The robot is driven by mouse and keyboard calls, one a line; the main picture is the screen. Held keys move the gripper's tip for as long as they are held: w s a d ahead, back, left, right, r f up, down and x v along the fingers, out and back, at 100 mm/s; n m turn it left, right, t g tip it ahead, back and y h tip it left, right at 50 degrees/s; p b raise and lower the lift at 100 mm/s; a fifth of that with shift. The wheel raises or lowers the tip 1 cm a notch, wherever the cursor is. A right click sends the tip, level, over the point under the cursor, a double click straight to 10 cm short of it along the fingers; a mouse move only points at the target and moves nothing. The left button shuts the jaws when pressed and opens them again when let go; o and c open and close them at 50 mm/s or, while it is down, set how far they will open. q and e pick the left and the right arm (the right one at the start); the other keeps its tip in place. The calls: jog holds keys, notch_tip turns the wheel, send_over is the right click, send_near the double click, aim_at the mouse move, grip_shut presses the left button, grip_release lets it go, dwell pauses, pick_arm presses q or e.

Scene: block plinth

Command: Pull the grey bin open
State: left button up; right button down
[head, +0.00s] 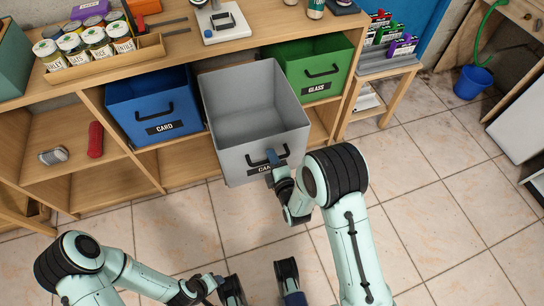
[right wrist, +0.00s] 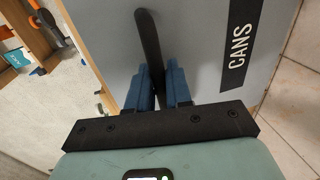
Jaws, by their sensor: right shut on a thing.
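The grey bin (head: 232,160) sticks well out from the middle of the wooden shelf unit, between a blue bin and a green bin. It is empty inside, and its front label reads CANS. My right gripper (head: 275,165) is at the bin's front, shut on its black handle. In the right wrist view, the blue fingers (right wrist: 165,82) stand on either side of the handle (right wrist: 148,35), beside the CANS label on the bin's front (right wrist: 200,40). My left gripper (head: 261,288) is low in the head view, apart from the bin, with its fingers spread and nothing between them.
The blue CARD bin (head: 150,92) and the green GLASS bin (head: 305,65) sit in the shelf unit (head: 75,125) on either side. A blue bucket (head: 473,82) stands at the far right. The tiled floor (head: 170,230) before the shelf is clear.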

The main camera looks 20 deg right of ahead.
pick_arm(q)
jog(key=shift+s, duration=0.1)
pick_arm(e)
jog(key=c, duration=1.2)
grip_release()
jog(key=shift+s, duration=0.1)
pick_arm(q)
jog(key=s+d+r+g+h+p, duration=0.1)
jog(key=s+d+r+g+p, duration=0.1)
jog(key=s+r+p, duration=0.4)
jog(key=shift+s+d+r, duration=0.2)
jog(key=shift+d+r, duration=0.05)
pick_arm(e)
jog(key=v, duration=1.3)
jog(key=shift+s, duration=0.15)
